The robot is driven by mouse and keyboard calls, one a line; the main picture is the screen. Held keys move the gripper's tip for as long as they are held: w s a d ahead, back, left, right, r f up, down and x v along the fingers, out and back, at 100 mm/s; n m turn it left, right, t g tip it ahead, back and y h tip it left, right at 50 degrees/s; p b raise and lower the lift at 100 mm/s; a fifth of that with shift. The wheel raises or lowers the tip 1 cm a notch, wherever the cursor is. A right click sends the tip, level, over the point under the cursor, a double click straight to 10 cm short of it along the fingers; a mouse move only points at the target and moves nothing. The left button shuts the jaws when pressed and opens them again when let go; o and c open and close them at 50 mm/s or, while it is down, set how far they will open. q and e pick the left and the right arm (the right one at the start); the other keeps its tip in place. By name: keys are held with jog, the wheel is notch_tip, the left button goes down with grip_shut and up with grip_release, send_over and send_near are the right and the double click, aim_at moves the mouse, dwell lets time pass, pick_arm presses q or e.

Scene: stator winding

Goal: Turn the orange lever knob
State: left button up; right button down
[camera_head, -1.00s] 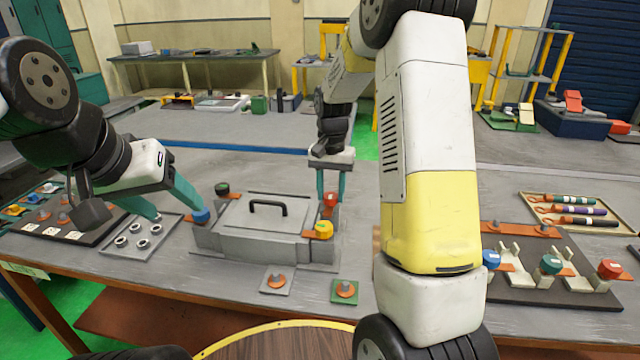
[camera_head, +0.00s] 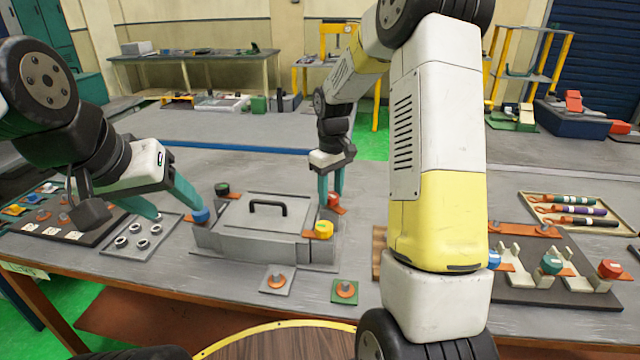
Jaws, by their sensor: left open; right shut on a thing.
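A grey box (camera_head: 262,247) with a black handle (camera_head: 267,205) stands on the table, with coloured knobs at its corners. A red knob (camera_head: 333,199) with an orange lever (camera_head: 338,210) is at its back right corner. My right gripper (camera_head: 331,196) points down there with teal fingers shut on the red knob, partly hiding it. A yellow knob (camera_head: 324,229) on an orange lever is at the front right, a blue knob (camera_head: 200,215) at the front left and a dark green knob (camera_head: 222,188) at the back left. My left gripper (camera_head: 180,213) is open, one fingertip close to the blue knob; contact is unclear.
Orange knobs sit on a grey plate (camera_head: 276,279) and a green plate (camera_head: 345,291) in front of the box. A grey tray with rings (camera_head: 160,228) lies left. A dark fixture (camera_head: 540,285) and a tool tray (camera_head: 545,215) lie right. My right arm hides the table's middle right.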

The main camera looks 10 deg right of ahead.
aim_at(331, 195)
jog(key=n, duration=0.7)
jog(key=shift+s+f, duration=0.1)
jog(key=shift+f, duration=0.1)
dwell(0.4)
jog(key=c, duration=0.9)
grip_release()
jog(key=shift+o, duration=0.2)
jog(key=shift+r, duration=0.1)
notch_tip(331, 195, up, 7)
jog(key=shift+f, duration=0.2)
jog(key=shift+r, duration=0.6)
